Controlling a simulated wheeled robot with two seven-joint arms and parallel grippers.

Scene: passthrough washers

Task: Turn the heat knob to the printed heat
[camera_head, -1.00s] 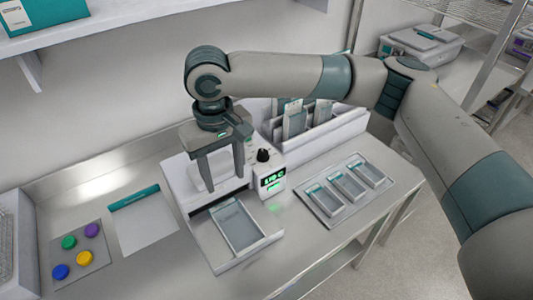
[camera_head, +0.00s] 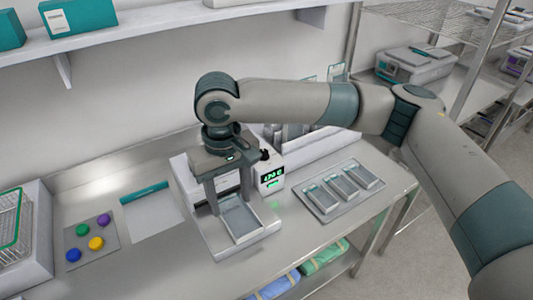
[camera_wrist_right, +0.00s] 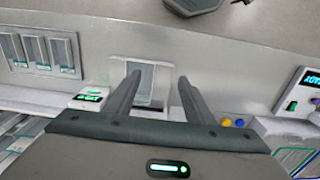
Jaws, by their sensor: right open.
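The white machine (camera_head: 190,190) stands on the steel bench. Its black heat knob (camera_head: 265,155) sits on top of the right-hand block, partly beside my wrist. Below the knob is a lit green display (camera_head: 271,177), too small to read surely. A grey tray (camera_head: 240,218) lies in the machine's front slide; it also shows in the wrist view (camera_wrist_right: 147,80). My right gripper (camera_head: 232,205) is open and empty, pointing down in front of the machine, left of the knob. In the wrist view its two fingers (camera_wrist_right: 159,78) are apart. My left gripper is out of view. The printed heat is not readable.
Several small trays sit on a plate (camera_head: 325,207) to the right. A pad with coloured discs (camera_head: 112,235) and a white sheet (camera_head: 150,215) lie left. A wire basket (camera_head: 12,225) stands at the far left. A wall shelf (camera_head: 160,38) runs behind.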

